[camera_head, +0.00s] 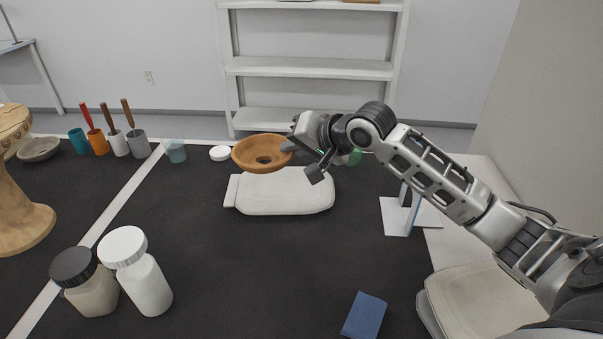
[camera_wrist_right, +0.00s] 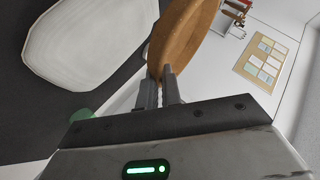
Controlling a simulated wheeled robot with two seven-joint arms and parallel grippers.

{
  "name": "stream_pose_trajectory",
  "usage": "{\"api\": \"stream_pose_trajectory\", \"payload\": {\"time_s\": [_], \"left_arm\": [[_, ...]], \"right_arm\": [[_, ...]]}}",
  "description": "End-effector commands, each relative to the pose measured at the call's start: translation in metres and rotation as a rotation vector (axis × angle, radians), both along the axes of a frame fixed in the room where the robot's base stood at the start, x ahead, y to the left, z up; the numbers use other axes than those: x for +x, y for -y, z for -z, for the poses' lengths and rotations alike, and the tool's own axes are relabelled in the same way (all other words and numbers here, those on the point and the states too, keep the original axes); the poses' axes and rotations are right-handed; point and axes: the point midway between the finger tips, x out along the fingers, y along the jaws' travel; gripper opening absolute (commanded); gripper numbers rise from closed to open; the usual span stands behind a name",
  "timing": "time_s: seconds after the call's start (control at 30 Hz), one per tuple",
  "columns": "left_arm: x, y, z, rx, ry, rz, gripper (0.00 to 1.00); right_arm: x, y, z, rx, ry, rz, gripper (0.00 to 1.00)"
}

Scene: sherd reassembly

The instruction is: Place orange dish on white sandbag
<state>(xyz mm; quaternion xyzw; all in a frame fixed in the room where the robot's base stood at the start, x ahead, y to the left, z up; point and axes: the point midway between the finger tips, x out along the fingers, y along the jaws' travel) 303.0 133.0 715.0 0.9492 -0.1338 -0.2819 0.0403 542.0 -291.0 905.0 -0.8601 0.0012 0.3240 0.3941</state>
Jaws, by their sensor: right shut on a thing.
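The orange dish (camera_head: 262,147) is a shallow round bowl with a dark patch or hole at its middle. My right gripper (camera_head: 289,147) is shut on its right rim and holds it in the air, a little tilted. In the right wrist view the dish (camera_wrist_right: 184,36) shows nearly edge-on between the fingertips of the gripper (camera_wrist_right: 160,80). The white sandbag (camera_head: 282,196) lies flat on the dark table, below the dish and slightly right of it. It also shows in the right wrist view (camera_wrist_right: 88,38), apart from the dish. My left gripper is not in view.
A white round lid (camera_head: 220,153) and a clear beaker (camera_head: 176,151) stand left of the dish. The middle of the dark table (camera_head: 240,265) is clear.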

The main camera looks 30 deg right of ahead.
Motion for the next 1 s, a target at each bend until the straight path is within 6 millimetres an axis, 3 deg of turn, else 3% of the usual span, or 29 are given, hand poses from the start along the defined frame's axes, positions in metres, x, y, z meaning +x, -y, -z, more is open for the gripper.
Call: {"api": "stream_pose_trajectory", "payload": {"time_s": [0.03,0.2,0.47,0.7,0.9,1.0], "left_arm": [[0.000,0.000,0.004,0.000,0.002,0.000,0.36],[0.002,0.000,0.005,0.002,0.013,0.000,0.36],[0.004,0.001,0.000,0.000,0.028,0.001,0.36],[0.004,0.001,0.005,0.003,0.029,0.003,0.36],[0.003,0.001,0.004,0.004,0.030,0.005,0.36],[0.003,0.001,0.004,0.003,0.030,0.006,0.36]], "right_arm": [[0.005,0.008,0.014,0.001,-0.003,0.004,0.00],[0.017,0.028,0.041,0.000,0.001,0.002,0.00],[0.024,0.039,0.056,0.000,0.003,0.000,0.00],[0.024,0.040,0.088,0.000,0.001,-0.001,0.00],[0.024,0.040,0.089,-0.001,0.002,-0.001,0.00],[0.024,0.040,0.090,-0.002,-0.001,-0.001,0.28]]}}
